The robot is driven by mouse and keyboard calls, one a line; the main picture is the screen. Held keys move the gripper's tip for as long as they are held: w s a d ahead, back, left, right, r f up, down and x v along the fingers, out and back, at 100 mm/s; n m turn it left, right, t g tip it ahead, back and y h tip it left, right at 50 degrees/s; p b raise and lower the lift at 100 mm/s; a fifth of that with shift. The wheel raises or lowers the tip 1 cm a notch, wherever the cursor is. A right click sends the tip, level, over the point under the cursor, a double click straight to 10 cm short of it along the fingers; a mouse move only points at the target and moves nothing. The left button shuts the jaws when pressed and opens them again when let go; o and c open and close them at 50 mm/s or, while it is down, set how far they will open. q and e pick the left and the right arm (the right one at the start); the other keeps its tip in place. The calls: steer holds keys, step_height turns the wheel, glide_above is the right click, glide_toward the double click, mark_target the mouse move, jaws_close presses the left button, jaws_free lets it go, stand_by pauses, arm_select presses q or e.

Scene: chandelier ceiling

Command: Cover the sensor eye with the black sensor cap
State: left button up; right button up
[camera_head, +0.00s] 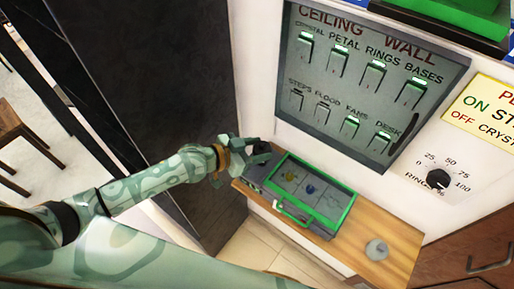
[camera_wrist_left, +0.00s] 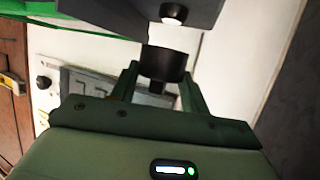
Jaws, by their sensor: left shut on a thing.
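In the wrist view, my left gripper (camera_wrist_left: 160,82) is shut on the black sensor cap (camera_wrist_left: 163,62), a short dark cylinder held between the fingers. Just above it in that picture, the sensor eye (camera_wrist_left: 173,13), a small pale dome in a dark ring, sticks out of a dark housing (camera_wrist_left: 120,15). A narrow gap shows between the cap and the eye, and the eye is uncovered. In the head view, my left gripper (camera_head: 246,157) is at the left end of the grey box; the cap and eye cannot be made out there. My right gripper is out of view.
A grey case with a green frame (camera_head: 345,213) holds small yellow and blue items on a wooden shelf (camera_head: 400,262). A round grey thing (camera_head: 376,249) sits to its right. A switch panel (camera_head: 367,90) and a dial (camera_head: 438,179) are on the wall. A dark pillar (camera_head: 185,100) stands left.

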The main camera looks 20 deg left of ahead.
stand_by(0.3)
arm_select(q)
steer(key=o, duration=0.7)
steer(key=shift+p+v, duration=1.8)
steer(key=shift+v, duration=3.7)
